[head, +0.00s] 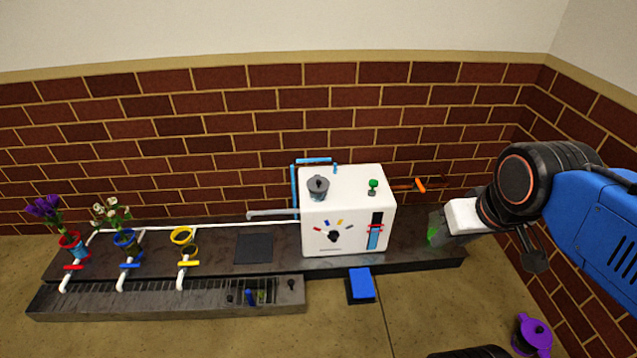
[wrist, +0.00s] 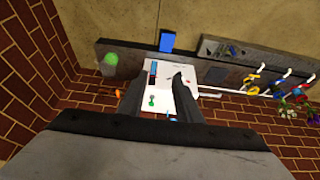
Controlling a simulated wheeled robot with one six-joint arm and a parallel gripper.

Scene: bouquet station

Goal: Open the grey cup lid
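A grey cup with a grey lid and a small knob (head: 318,186) sits on the left part of the white machine's top (head: 347,183). The lid looks closed. In the wrist view I cannot make out the cup; a finger probably hides it. My gripper (head: 438,222) is in the air at the right end of the counter, well to the right of the cup. The wrist view shows its two dark fingers apart with nothing between them (wrist: 160,77), and the white machine (wrist: 170,98) beyond them.
A green knob (head: 373,185) stands on the machine's top, right of the cup. A blue pipe (head: 313,161) rises behind the cup, and an orange handle (head: 419,185) sticks out at right. Flower holders (head: 124,239) stand left. A green object (wrist: 109,62) is near my gripper.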

